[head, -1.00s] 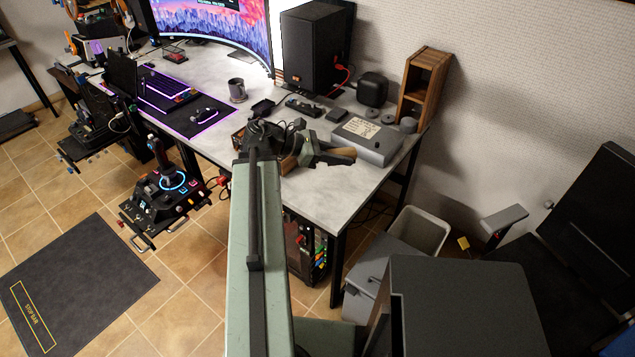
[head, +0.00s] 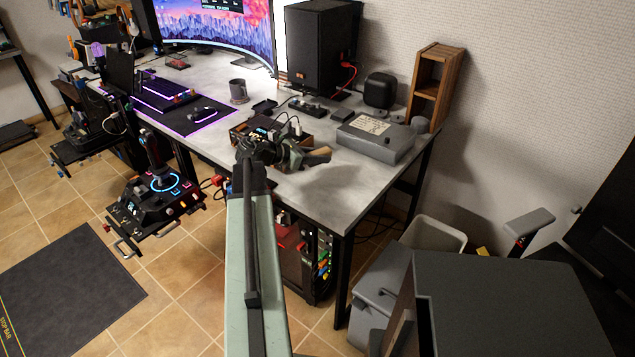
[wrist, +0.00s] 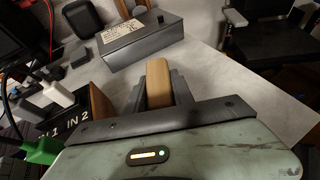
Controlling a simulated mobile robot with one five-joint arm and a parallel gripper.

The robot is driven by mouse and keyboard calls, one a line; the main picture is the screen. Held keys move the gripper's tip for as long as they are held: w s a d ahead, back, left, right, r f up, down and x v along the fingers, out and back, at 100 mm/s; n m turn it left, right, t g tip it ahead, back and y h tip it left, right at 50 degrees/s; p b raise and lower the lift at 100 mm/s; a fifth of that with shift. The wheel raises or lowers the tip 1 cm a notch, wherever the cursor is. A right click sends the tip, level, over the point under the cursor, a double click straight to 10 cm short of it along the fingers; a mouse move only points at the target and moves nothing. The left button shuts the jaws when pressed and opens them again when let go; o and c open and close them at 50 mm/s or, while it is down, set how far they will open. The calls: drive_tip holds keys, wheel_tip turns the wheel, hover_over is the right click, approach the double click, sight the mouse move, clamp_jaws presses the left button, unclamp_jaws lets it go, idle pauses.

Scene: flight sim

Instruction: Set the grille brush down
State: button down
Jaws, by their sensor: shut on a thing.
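The grille brush shows as a tan wooden piece (head: 316,156) at the end of my arm in the head view. In the wrist view its rounded tan end (wrist: 158,82) stands up between my jaws. My gripper (head: 287,152) is shut on the brush, over the front part of the grey desk (head: 340,195). The brush's other end is hidden by my gripper. I cannot tell whether the brush touches the desk top.
A grey metal box (head: 375,142) with a paper label lies behind the brush. A wood-sided box with plugs (head: 262,130) is close on the left of my gripper. A mug (head: 238,91) and keyboard are farther left. The desk's right front corner is clear.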

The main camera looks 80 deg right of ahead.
sight(319, 177)
wheel_tip(319, 177, down, 6)
drive_tip(key=b, duration=0.4)
drive_tip(key=shift+f+b, duration=0.1)
drive_tip(key=shift+b, duration=0.2)
drive_tip(key=shift+r, duration=0.25)
drive_tip(key=shift+f, duration=0.2)
drive_tip(key=c, duration=1.1)
unclamp_jaws()
drive_tip(key=shift+r+p, duration=0.35)
drive_tip(key=shift+p, duration=0.05)
drive_tip(key=p+v, duration=0.4)
drive_tip(key=v, duration=0.7)
drive_tip(key=shift+w+a+r, duration=0.1)
drive_tip(key=shift+a+r, duration=0.05)
drive_tip(key=shift+w+a, duration=0.15)
drive_tip(key=shift+w, duration=0.05)
